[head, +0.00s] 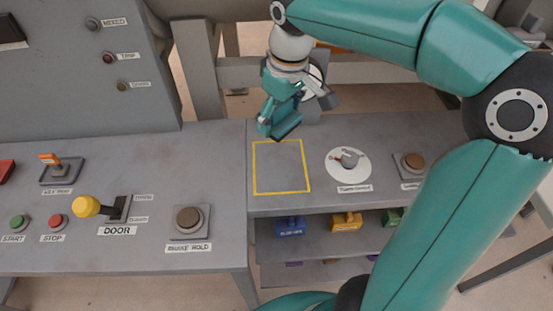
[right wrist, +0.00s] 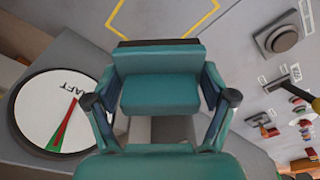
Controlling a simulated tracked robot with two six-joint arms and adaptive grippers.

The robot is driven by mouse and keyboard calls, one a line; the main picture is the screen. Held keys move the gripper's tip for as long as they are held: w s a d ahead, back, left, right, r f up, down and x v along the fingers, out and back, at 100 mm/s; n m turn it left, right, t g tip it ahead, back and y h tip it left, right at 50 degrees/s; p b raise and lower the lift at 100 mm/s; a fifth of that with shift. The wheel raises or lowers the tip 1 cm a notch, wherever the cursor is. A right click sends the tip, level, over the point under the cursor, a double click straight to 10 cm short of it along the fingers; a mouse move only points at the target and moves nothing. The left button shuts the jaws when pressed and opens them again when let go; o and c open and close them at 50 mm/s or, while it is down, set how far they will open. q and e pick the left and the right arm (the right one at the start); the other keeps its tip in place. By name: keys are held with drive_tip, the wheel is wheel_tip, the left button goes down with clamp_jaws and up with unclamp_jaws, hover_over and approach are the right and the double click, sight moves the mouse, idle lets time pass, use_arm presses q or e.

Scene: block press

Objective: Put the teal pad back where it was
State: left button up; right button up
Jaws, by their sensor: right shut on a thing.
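My right gripper (head: 281,122) is shut above the back edge of the yellow-outlined square (head: 281,168) on the bench, which is empty. A dark teal piece (head: 288,127) shows at its fingertips; I take it to be the teal pad. In the right wrist view, my right gripper (right wrist: 160,105) is seen close up. Its teal parts and what it holds share a colour, so I cannot separate them clearly. Part of the yellow outline (right wrist: 195,28) shows beyond it. My left gripper is not in view.
A white dial (head: 360,172) and a brown button (head: 411,164) stand right of the square. Blue (head: 290,226), yellow (head: 346,222) and green (head: 392,216) pieces are on the shelf below. A yellow-knobbed lever (head: 86,206) and a button (head: 188,218) are left. A gauge (right wrist: 38,115) is near the gripper.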

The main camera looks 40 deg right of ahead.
sight(278, 164)
wheel_tip(278, 164, down, 13)
drive_tip(key=shift+f+b, duration=0.1)
drive_tip(key=shift+b, duration=0.5)
drive_tip(key=o, duration=1)
drive_tip(key=shift+c, duration=0.2)
drive_tip(key=r, duration=0.4)
drive_tip(key=s+r+p, duration=0.1)
drive_tip(key=r, duration=0.7)
drive_tip(key=shift+s, duration=0.15)
